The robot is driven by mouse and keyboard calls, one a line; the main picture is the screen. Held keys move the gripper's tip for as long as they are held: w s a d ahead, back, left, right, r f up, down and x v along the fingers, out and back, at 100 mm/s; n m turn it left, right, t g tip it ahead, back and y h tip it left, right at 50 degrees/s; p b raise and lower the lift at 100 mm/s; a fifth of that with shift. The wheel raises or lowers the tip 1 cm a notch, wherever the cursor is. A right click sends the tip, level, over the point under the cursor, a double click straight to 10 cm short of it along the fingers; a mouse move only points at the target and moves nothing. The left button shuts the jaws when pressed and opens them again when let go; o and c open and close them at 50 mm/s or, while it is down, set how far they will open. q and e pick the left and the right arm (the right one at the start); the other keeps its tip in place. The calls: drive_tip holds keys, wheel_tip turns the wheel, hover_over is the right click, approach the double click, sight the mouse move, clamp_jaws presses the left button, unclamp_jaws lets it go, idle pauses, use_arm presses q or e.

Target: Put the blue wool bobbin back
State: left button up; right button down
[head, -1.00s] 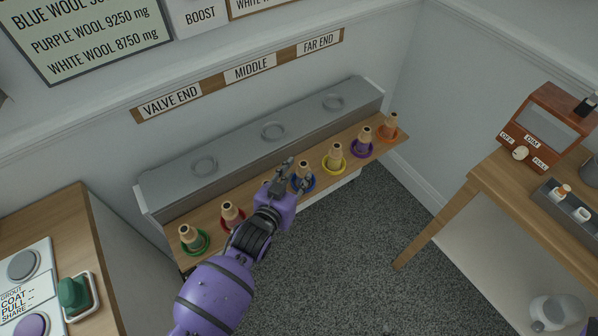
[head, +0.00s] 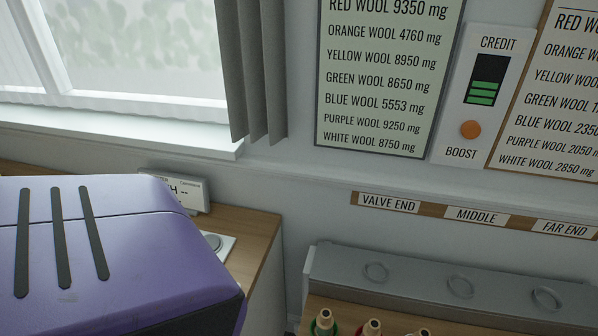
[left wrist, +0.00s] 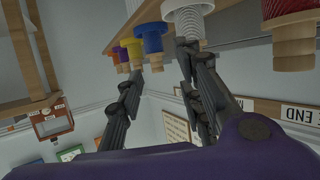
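In the left wrist view, which is upside down, the blue wool bobbin (left wrist: 152,40) is in the row of bobbins along the wooden shelf (left wrist: 225,30). My left gripper (left wrist: 159,57) is open, and the blue bobbin shows between its two fingers. I cannot tell how far beyond the fingertips it is. The white bobbin (left wrist: 188,15) shows right by the right-hand finger, and I cannot tell whether they touch. The yellow bobbin (left wrist: 131,48) is on the other side. The left gripper and the blue bobbin are outside the head view, and the right gripper is in neither view.
In the head view, a grey ledge with rings (head: 420,281) stands under the VALVE END, MIDDLE and FAR END labels. Green (head: 323,324) and red (head: 371,328) bobbins show at the bottom edge. The wool weight board (head: 388,75) and credit gauge (head: 484,80) hang above.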

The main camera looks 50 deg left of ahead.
use_arm(q)
drive_tip(key=s+a+f+n+g+y, duration=0.1)
drive_tip(key=s+a+f+g, duration=0.1)
drive_tip(key=s, duration=0.7)
drive_tip(key=s+a+f+n+g+y, duration=0.1)
drive_tip(key=s+a+f+y, duration=0.1)
drive_tip(key=s+a+f, duration=0.3)
drive_tip(key=s+a+f+n+g+y, duration=0.1)
drive_tip(key=s+a+f, duration=0.3)
drive_tip(key=s, duration=0.9)
drive_tip(key=shift+s+a+f+g+y, duration=0.2)
drive_tip(key=shift+s+a+g+y, duration=0.2)
drive_tip(key=shift+a+g, duration=0.55)
drive_tip(key=shift+a, duration=0.1)
